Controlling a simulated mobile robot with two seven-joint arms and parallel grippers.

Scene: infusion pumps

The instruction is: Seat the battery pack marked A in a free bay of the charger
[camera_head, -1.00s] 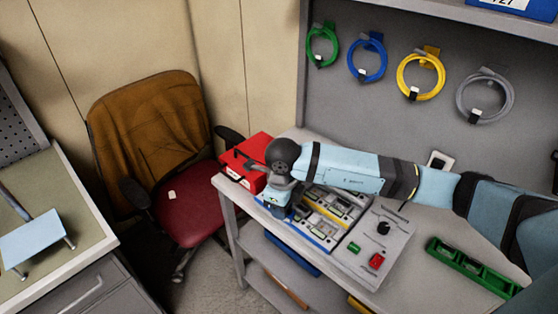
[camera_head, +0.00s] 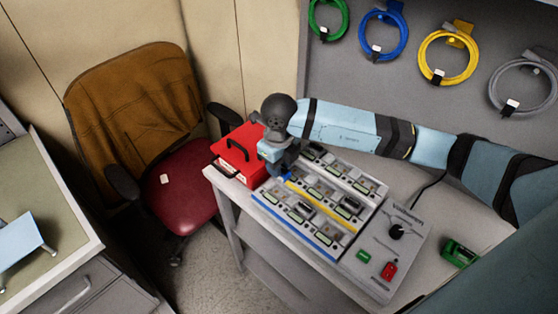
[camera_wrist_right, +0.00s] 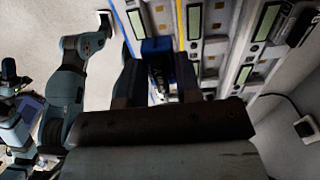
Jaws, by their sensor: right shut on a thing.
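My right gripper (camera_head: 281,168) is shut on a dark blue battery pack, over the left end of the charger (camera_head: 392,262). In the right wrist view the pack (camera_wrist_right: 157,62) sits between both fingers; its pale marking is too small to read. Its lower end is hidden, so I cannot tell whether it touches a bay. The charger has rows of bays with pale green labels, a blue strip in front and a yellow strip in the middle. Part of the back row is behind my gripper. My left arm seems to show in the right wrist view; its jaws are unclear.
A red case (camera_head: 238,152) stands close to the left of my right gripper. A green rack (camera_head: 459,253) is at the right of the table. The charger's panel has a black knob (camera_head: 396,232) and a red switch (camera_head: 389,271). Coiled cables hang on the back wall.

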